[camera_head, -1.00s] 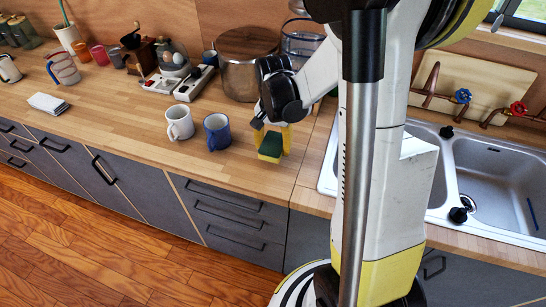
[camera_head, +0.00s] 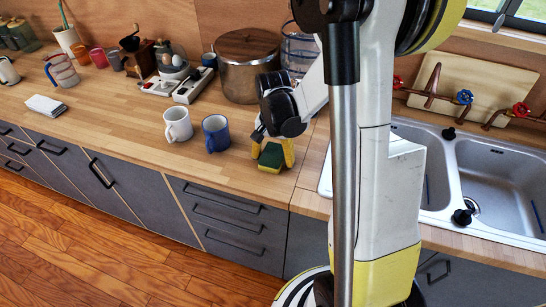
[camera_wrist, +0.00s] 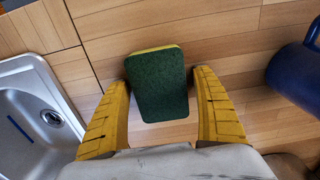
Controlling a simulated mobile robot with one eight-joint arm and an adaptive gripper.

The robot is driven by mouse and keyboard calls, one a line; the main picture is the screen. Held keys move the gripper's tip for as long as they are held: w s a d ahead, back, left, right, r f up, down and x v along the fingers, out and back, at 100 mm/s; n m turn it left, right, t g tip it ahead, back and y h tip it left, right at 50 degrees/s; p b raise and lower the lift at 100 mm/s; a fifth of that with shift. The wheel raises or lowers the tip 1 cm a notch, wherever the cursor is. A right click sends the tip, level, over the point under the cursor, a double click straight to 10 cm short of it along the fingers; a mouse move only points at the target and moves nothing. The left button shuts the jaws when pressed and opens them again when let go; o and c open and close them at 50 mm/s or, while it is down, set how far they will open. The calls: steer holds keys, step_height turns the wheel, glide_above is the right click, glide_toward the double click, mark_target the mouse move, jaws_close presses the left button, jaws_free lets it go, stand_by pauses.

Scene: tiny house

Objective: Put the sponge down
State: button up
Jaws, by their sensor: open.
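The sponge (camera_head: 271,156), green on one face and yellow on the other, is on the wooden counter (camera_head: 105,108) near its front edge, just right of the blue mug. My gripper (camera_head: 272,146) is directly over it, fingers pointing down. In the wrist view the sponge (camera_wrist: 158,84) lies between the two yellow fingers of my gripper (camera_wrist: 162,108). The fingers are spread, with a gap visible on each side of the sponge. The head view does not clearly show the sponge's underside.
A blue mug (camera_head: 216,133) and a white mug (camera_head: 178,125) stand just left of the sponge. A large metal pot (camera_head: 248,66) is behind. The double sink (camera_head: 488,180) is to the right.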

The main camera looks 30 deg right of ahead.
mark_target(273, 155)
steer(key=shift+r, duration=0.1)
step_height(273, 155, up, 12)
steer(key=p, duration=0.4)
steer(key=s+a+r+n+t, duration=0.7)
steer(key=s+a+r+n, duration=0.3)
steer(key=a, duration=0.3)
steer(key=shift+s+a, duration=0.25)
steer(key=shift+s, duration=0.15)
